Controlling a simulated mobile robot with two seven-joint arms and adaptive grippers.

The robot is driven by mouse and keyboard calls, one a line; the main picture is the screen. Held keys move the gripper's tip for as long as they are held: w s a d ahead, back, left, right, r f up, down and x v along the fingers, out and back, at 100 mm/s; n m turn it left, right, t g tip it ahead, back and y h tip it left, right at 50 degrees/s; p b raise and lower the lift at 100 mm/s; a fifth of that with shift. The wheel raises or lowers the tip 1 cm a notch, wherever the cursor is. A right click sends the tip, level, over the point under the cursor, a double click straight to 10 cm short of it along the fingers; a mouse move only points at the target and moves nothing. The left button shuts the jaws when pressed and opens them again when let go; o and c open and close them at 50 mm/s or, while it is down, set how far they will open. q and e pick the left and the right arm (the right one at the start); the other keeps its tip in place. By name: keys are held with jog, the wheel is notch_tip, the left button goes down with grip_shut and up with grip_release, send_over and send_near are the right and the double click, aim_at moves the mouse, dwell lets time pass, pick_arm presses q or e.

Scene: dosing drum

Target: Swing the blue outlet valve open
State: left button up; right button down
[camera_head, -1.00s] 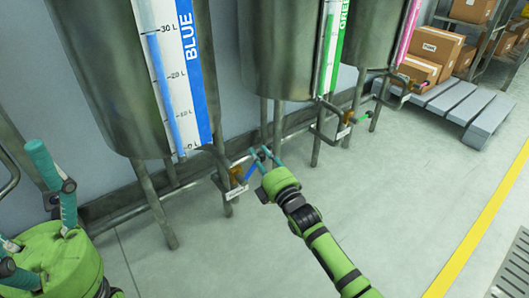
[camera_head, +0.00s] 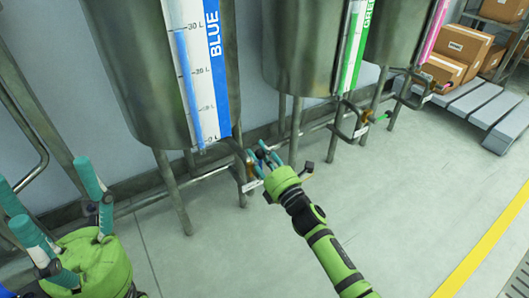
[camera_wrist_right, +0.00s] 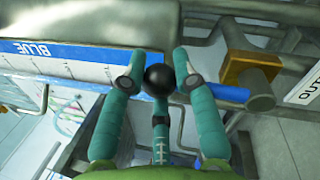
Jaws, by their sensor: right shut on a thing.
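The blue outlet valve shows in the wrist view as a brass body (camera_wrist_right: 245,75) with a blue lever (camera_wrist_right: 222,93) ending in a black ball knob (camera_wrist_right: 160,79). My right gripper (camera_wrist_right: 158,90) is shut on the knob end of the lever, with teal fingers on both sides of the knob. In the head view my right gripper (camera_head: 264,156) is at the outlet pipe under the blue-labelled drum (camera_head: 140,70) and hides most of the lever. My left gripper (camera_head: 62,218) is at the lower left, its teal fingers spread and empty.
Metal legs and pipes (camera_head: 176,195) surround the outlet. The green-labelled drum (camera_head: 300,50) stands to the right, with its own outlet valve (camera_head: 366,116). A pallet (camera_head: 480,102) with cardboard boxes is at the upper right. The grey floor in front is clear.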

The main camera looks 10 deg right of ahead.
jog(key=shift+s+a, duration=0.1)
jog(key=shift+a, duration=0.35)
jog(key=c, duration=0.9)
grip_release()
jog(key=shift+f, duration=0.1)
jog(key=shift+d, duration=0.15)
jog(key=shift+s+d+f, duration=0.1)
jog(key=shift+s, duration=0.1)
jog(key=v, duration=1.1)
jog(key=shift+s, duration=0.25)
